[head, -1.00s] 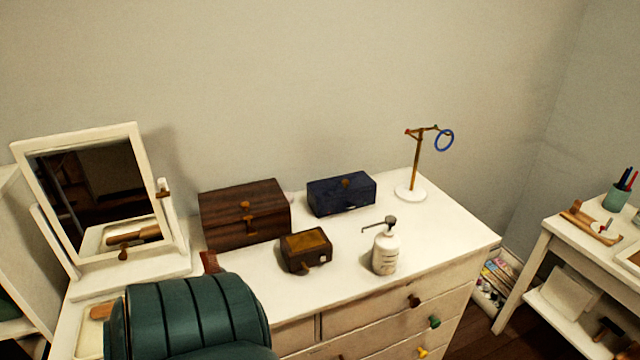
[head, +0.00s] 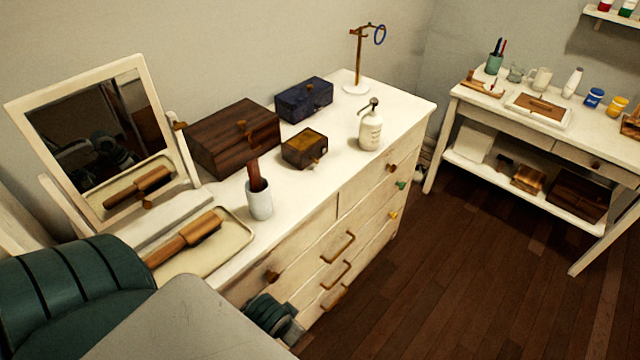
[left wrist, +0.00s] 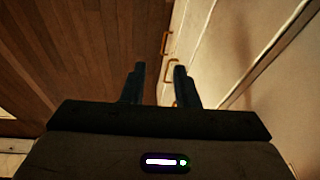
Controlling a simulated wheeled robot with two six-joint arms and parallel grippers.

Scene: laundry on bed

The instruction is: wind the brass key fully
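A small wooden box (head: 304,148) with a yellowish-brown lid sits on the white dresser top (head: 290,190). A small brass-coloured piece (head: 316,163) sticks out low on its front; it is too small to tell whether it is the brass key or how far it is turned. My left gripper (left wrist: 158,75) shows in the left wrist view with its two dark fingers apart and nothing between them. It is by the dresser's drawer fronts, above the wooden floor, away from the box. In the head view its fingertips cannot be made out. My right gripper is not in view.
Near the box stand a dark wooden chest (head: 233,137), a blue box (head: 304,99), a pump bottle (head: 370,131) and a white cup (head: 259,203). A tilting mirror (head: 98,140) and a tray with a brush (head: 186,238) are at left. Floor (head: 440,270) at right is clear.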

